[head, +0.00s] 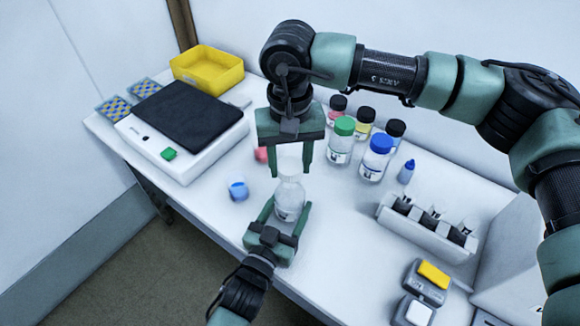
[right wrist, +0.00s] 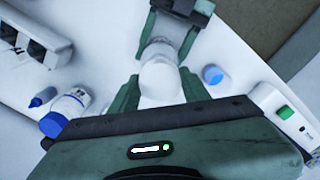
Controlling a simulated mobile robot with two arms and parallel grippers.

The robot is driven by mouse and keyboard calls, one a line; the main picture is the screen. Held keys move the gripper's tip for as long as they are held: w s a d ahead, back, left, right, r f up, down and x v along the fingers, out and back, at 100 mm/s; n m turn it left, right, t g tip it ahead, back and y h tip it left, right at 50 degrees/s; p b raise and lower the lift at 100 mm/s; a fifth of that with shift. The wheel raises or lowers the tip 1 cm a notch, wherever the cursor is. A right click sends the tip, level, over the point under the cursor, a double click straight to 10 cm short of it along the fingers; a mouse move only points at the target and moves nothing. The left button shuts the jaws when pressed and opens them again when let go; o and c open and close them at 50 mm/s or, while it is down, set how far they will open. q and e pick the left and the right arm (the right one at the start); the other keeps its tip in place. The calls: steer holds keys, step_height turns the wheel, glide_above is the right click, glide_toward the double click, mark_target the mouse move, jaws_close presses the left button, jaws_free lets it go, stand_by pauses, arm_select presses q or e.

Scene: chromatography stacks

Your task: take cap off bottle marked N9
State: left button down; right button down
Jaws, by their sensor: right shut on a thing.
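A clear bottle (head: 289,203) with a small label stands upright near the table's front edge; its marking is too small to read. My left gripper (head: 282,212) has its fingers on both sides of the bottle's body, closed against it. My right gripper (head: 291,168) points down from above, shut on a white cap (head: 290,158) at the bottle's top. The cap also shows between the right fingers in the right wrist view (right wrist: 160,82), with the bottle (right wrist: 160,50) beyond it. I cannot tell whether cap and neck touch.
Several bottles with coloured caps, including a green-capped one (head: 341,145) and a blue-capped one (head: 375,162), stand behind right. A blue item (head: 238,190) lies left. A white device (head: 190,160), yellow bin (head: 207,68) and vial rack (head: 420,228) flank the work area.

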step_height(320, 180, up, 2)
steer(key=shift+r, duration=0.1)
arm_select(q)
steer(key=shift+c, duration=1.3)
jaws_free()
